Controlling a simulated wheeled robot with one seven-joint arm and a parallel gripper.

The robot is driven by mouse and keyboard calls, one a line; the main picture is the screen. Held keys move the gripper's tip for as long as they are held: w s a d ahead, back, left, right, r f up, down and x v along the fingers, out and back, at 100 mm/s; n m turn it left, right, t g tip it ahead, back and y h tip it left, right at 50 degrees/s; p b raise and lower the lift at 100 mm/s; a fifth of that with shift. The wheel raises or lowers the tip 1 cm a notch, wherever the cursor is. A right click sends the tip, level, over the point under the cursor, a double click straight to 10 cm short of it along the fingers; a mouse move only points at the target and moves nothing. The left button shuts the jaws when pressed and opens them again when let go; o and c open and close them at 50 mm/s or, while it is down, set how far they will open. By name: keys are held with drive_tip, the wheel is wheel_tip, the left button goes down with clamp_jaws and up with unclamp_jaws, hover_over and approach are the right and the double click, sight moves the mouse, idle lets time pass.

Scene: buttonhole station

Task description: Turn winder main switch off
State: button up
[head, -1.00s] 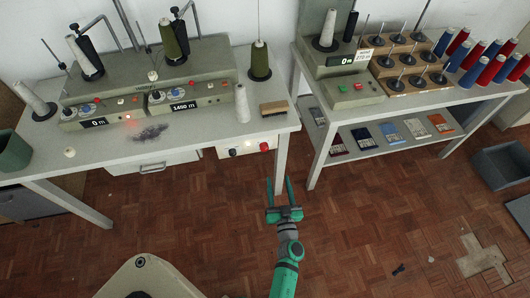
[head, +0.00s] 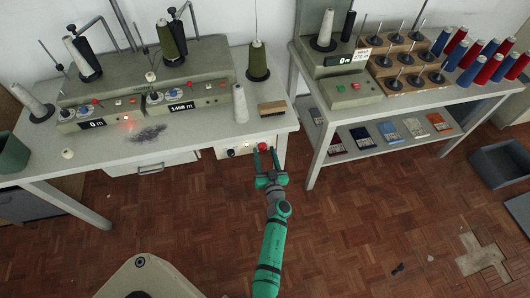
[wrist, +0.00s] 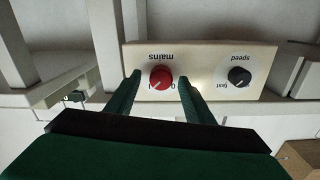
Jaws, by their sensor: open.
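The winder's main switch is a red rotary knob (wrist: 161,77) on a cream panel (wrist: 210,58) under the table front. In the wrist view the panel appears upside down, with "mains" lettered by the red knob. In the head view the red knob (head: 263,147) shows just beyond my fingertips. My gripper (head: 266,153) is open, and its two green fingers reach toward the panel. In the wrist view the fingers (wrist: 160,88) lie on either side of the red knob. I cannot tell whether they touch it.
A black "speed" knob (wrist: 239,76) sits on the same panel. The winder (head: 140,85) with thread cones stands on the table (head: 205,135) above. A second table (head: 400,105) with a smaller winder and spools is to the right. The parquet floor (head: 340,230) in front is mostly clear.

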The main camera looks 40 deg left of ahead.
drive_tip(key=shift+w+a, duration=0.15)
drive_tip(key=shift+a, duration=0.35)
drive_tip(key=shift+d, duration=0.1)
drive_tip(key=c, duration=1)
drive_tip(key=shift+c, duration=0.2)
